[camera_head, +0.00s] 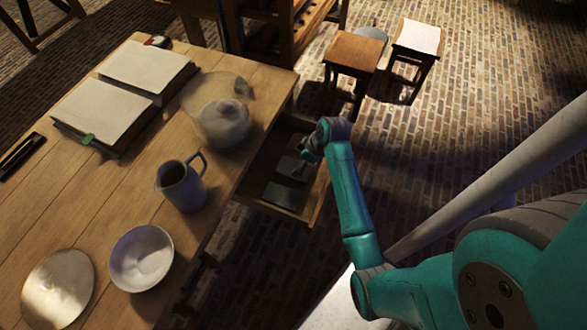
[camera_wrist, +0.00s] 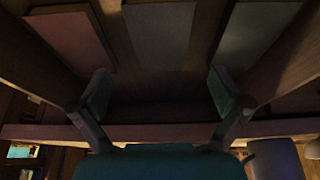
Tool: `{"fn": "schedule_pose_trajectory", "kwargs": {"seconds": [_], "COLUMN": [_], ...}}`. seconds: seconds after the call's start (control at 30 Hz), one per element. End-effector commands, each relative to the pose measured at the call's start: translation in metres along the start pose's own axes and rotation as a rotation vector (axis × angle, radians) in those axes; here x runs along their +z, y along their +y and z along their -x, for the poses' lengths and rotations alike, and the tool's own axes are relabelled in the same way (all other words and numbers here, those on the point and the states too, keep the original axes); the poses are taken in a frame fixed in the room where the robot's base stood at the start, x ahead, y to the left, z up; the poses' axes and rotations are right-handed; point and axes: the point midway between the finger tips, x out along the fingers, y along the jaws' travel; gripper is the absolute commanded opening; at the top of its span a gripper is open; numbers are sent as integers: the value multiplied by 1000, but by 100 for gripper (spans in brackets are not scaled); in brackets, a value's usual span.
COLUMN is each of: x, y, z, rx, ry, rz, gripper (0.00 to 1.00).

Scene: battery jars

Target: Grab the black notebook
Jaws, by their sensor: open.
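Three notebooks lie side by side in an open drawer, and the wrist view shows them all. The dark grey-black notebook (camera_wrist: 160,35) is in the middle, a reddish notebook (camera_wrist: 72,38) is at left and a grey-green notebook (camera_wrist: 256,34) is at right. In the head view the black notebook (camera_head: 290,167) lies partly behind my gripper (camera_head: 305,162), with the green notebook (camera_head: 284,196) nearer. I cannot make out the reddish one there. In the wrist view my gripper (camera_wrist: 163,92) is open and empty, its fingers framing the black notebook's near end, apart from it.
The drawer's wooden walls (camera_head: 319,205) surround the notebooks. Two stools (camera_head: 352,52) stand behind on the brick floor.

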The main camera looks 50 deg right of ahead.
Motion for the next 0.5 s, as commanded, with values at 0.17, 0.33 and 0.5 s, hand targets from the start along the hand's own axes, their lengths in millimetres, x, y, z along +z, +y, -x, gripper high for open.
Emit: {"fn": "schedule_pose_trajectory", "kwargs": {"seconds": [0.17,0.33,0.5], "x": [0,3,3], "y": [0,-1,-1], "z": [-10,-32,-53], "rx": [0,-2,-1], "ry": [0,-2,-1], "rz": [0,0,0], "gripper": [100,100,100]}}
